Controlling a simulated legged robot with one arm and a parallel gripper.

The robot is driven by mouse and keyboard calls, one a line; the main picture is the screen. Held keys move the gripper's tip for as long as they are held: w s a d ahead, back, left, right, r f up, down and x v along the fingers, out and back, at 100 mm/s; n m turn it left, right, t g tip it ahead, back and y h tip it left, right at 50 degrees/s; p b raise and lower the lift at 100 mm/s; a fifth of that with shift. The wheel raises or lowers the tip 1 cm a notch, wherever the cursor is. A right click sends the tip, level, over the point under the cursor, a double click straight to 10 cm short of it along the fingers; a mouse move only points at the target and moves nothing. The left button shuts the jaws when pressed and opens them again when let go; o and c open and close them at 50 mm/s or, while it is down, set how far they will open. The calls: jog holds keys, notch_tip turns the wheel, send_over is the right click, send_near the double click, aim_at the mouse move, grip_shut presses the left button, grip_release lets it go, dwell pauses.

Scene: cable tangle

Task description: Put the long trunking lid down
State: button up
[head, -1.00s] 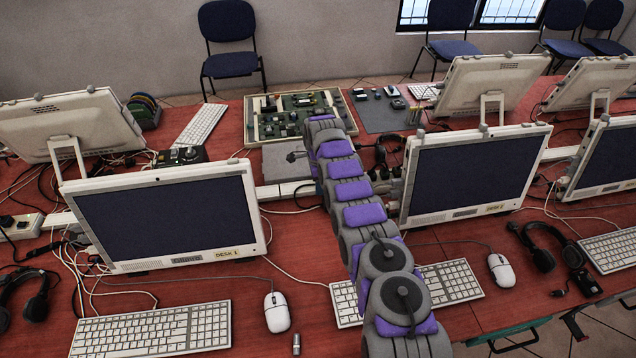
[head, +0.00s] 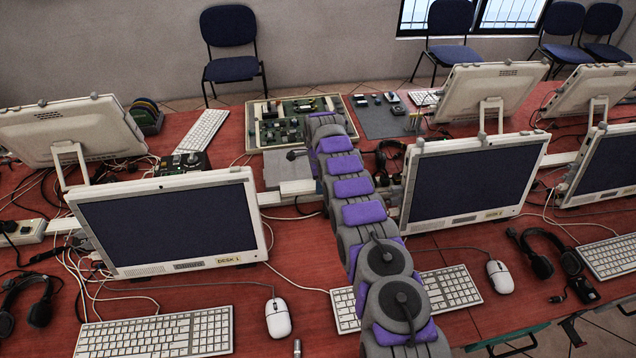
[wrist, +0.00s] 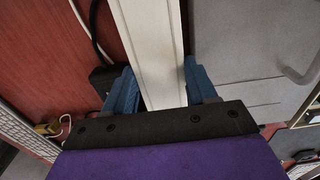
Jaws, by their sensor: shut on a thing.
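The long trunking lid (wrist: 148,35) is a pale, straight strip running up from between my fingers in the wrist view. My gripper (wrist: 158,82) has blue fingers on either side of the strip and is shut on it. The strip's near end is hidden by the gripper body. In the head view my arm reaches over the desks, and my gripper is hidden behind it. A pale strip (head: 290,190) shows left of my arm between the desk rows; I cannot tell whether it is the lid or the fixed trunking.
A grey flat-topped unit (wrist: 245,55) is close right of the lid, and a dark cable (wrist: 95,30) lies left of it. Monitors (head: 165,225) (head: 475,180) stand either side of my arm. A circuit board tray (head: 255,135) is beyond. Loose cables cover the red desks.

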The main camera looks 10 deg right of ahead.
jog(key=shift+r, duration=0.4)
jog(key=shift+s+r+n, duration=0.15)
jog(key=shift+r+n, duration=0.15)
jog(key=shift+r, duration=0.1)
jog(key=r+n, duration=0.1)
jog(key=s+r+n, duration=0.2)
jog(key=r+n, duration=0.1)
jog(key=shift+a, duration=0.3)
jog(key=s+r+n, duration=0.5)
jog(key=s+n, duration=0.1)
jog(key=s, duration=0.4)
jog(key=s+r+n, duration=0.5)
jog(key=s+n, duration=0.2)
jog(key=s, duration=0.3)
jog(key=shift+s+d+p, duration=0.2)
jog(key=shift+s+p, duration=0.05)
jog(key=shift+p, duration=0.05)
